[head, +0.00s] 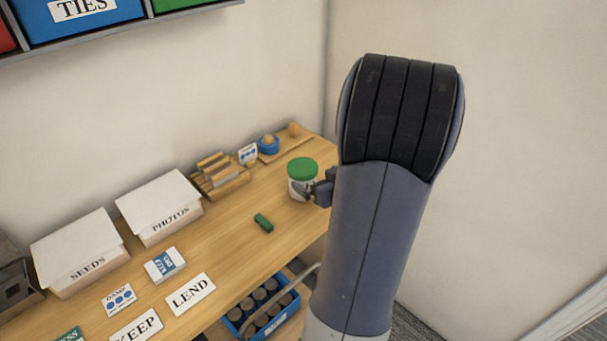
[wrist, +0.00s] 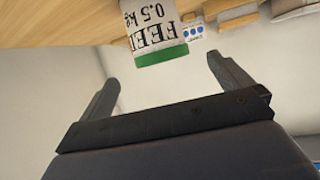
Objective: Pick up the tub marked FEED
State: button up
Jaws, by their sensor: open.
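The tub marked FEED (head: 302,179) is white with a green lid and stands upright near the right end of the wooden table. In the wrist view the FEED tub (wrist: 155,30) appears upside down, with its label "FEED 0.5 kg" facing me. My gripper (head: 318,190) is right beside the tub in the head view, partly hidden by my own arm. In the wrist view my gripper (wrist: 165,78) is open, with its two fingers apart and nothing between them. The tub is ahead of the fingertips.
The wooden table (head: 235,235) also holds a SEEDS box (head: 85,262), a PHOTOS box (head: 165,215), a small green block (head: 263,223) and a wooden rack (head: 220,178). LEND (head: 190,294) and KEEP (head: 138,326) cards lie in front. A blue crate (head: 285,318) of cylinders is below.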

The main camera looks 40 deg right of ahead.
aim_at(303, 172)
jog(key=shift+f+x, duration=0.2)
jog(key=shift+x, duration=4.15)
jog(key=shift+s, duration=0.1)
jog(key=shift+c, duration=0.5)
jog(key=c, duration=1.3)
